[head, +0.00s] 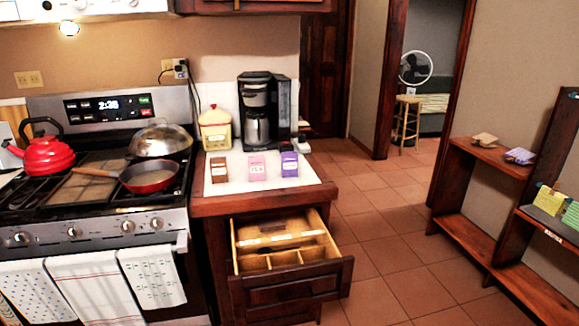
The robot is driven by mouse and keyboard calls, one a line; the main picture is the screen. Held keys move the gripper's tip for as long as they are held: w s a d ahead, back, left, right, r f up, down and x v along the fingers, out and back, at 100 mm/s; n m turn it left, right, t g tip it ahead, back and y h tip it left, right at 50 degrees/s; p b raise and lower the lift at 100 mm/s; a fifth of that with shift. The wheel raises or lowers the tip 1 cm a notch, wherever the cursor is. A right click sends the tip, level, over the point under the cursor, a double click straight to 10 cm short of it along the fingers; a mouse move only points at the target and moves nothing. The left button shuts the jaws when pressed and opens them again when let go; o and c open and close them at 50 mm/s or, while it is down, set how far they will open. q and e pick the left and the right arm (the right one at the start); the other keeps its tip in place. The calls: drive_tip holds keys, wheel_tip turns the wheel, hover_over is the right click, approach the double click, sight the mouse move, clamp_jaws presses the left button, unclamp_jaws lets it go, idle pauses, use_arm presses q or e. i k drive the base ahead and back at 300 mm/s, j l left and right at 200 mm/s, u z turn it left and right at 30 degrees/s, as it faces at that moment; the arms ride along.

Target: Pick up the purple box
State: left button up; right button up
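The purple box (289,165) stands upright on the white counter top, at the right end of a row of three small boxes. A pink box (257,168) is just left of it, and a brown box (219,169) is farther left. The coffee maker (262,110) stands behind the row. Neither of my grippers shows in the head view.
Below the counter (237,205) an open drawer (290,285) with dividers sticks out toward me. The stove (95,215) on the left holds a red kettle (48,155) and pans. Shelves (490,225) stand at the right, with clear tiled floor between.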

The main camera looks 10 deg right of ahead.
sight(288, 159)
drive_tip(key=u, duration=0.3)
drive_tip(key=i+l+u, duration=0.15)
drive_tip(key=l+u, duration=0.15)
drive_tip(key=i+l+u, duration=0.15)
drive_tip(key=l+u, duration=0.15)
drive_tip(key=l, duration=0.2)
drive_tip(key=l+u, duration=0.25)
drive_tip(key=l, duration=0.2)
drive_tip(key=i, duration=0.05)
